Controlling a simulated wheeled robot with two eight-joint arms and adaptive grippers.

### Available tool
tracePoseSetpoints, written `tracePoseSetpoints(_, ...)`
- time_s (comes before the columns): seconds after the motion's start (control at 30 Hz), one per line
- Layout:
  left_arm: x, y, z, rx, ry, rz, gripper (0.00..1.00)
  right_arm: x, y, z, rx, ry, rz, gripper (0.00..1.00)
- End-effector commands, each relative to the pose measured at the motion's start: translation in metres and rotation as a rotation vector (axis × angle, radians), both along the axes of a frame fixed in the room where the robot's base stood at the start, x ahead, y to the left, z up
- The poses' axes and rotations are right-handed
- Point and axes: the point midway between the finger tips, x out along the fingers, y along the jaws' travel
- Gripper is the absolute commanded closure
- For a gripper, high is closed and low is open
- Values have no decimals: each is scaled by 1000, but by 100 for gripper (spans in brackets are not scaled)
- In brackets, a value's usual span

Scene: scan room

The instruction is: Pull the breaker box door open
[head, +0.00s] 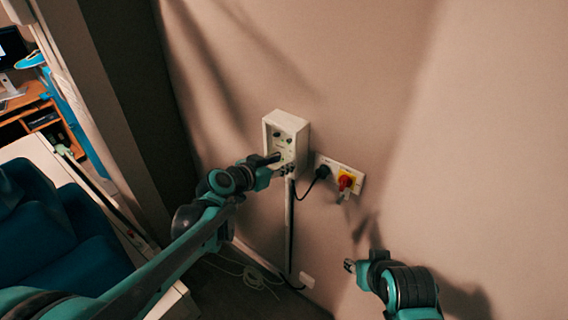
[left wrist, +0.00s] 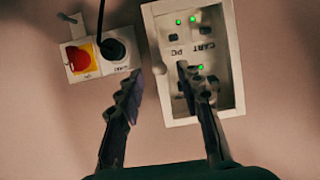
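The breaker box (head: 285,138) is a white box on the wall, near the middle of the head view. In the left wrist view the box (left wrist: 196,60) shows a raised rim around a panel with green lights, switches and upside-down labels. I cannot make out a separate door or its hinge. My left gripper (head: 271,166) is at the lower front of the box.
A socket plate (head: 324,164) with a black plug and a red-and-yellow switch (head: 346,182) is just right of the box. A cable and conduit (head: 289,225) run down the wall below. A dark blue chair (head: 45,225) stands at the left. The wall at right is bare.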

Motion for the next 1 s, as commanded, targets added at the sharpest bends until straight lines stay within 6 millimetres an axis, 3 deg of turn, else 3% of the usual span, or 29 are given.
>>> tracePoseSetpoints(0.4, 10, -8, -5, 0, 0, 1, 63, 0, 0, -3, 0, 0, 0, 60)
tracePoseSetpoints(0.43, 10, -8, -5, 0, 0, 1, 66, 0, 0, -3, 0, 0, 0, 60)
tracePoseSetpoints(0.57, 10, -8, -5, 0, 0, 1, 100, 0, 0, -3, 0, 0, 0, 60)
tracePoseSetpoints(1.0, 8, -4, -5, 0, 0, -30, 100, 0, 0, -3, 0, 0, 0, 60)
